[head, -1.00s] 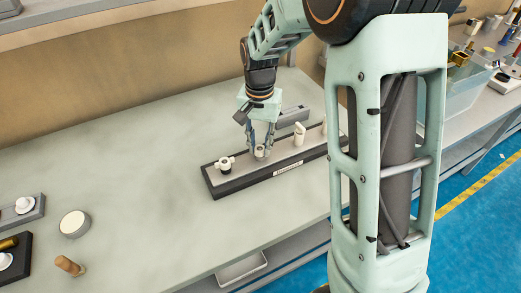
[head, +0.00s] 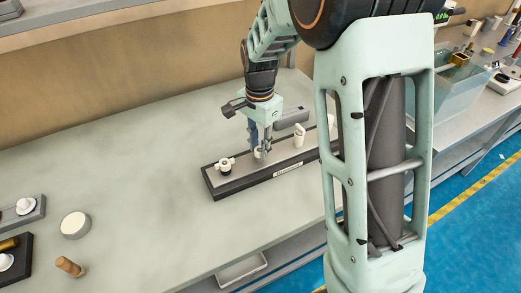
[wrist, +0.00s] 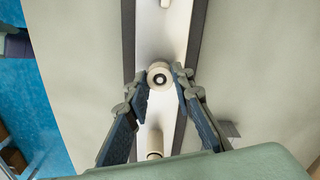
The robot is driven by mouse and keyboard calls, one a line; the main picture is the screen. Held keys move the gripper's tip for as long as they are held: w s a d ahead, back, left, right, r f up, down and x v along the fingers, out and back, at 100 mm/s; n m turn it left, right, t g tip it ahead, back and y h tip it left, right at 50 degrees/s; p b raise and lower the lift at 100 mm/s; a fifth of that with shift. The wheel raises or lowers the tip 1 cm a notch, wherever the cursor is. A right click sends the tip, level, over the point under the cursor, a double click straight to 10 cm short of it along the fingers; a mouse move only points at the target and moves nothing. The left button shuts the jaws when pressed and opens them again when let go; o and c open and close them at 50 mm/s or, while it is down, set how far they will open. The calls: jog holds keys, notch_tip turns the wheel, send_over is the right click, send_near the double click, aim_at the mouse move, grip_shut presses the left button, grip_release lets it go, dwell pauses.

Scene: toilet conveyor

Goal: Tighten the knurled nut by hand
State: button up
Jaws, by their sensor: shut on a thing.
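The knurled nut (wrist: 159,75) is a small off-white round piece with a dark ring and pale centre, seen end-on in the wrist view. In the head view the nut (head: 259,153) sits at the middle station of a long fixture (head: 239,185) with a dark base and grey top. My gripper (head: 260,151) points down over it. In the wrist view my gripper (wrist: 161,80) has one fingertip on each side of the nut, shut on it. The knurling is too small to make out, and the fingers partly hide the nut in the head view.
On the same fixture, a white fitting with dark parts (head: 225,165) stands to the left and a white upright piece (head: 299,135) to the right. The bench between is clear.

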jog(key=m+p, duration=0.1)
jog(key=m, duration=0.2)
jog(key=shift+a+r+m, duration=0.1)
jog(key=shift+m, duration=1)
jog(key=o, duration=0.8)
jog(key=shift+c, duration=0.2)
jog(key=shift+r+p, duration=1.4)
jog(key=shift+r, duration=0.05)
jog(key=shift+o, duration=0.4)
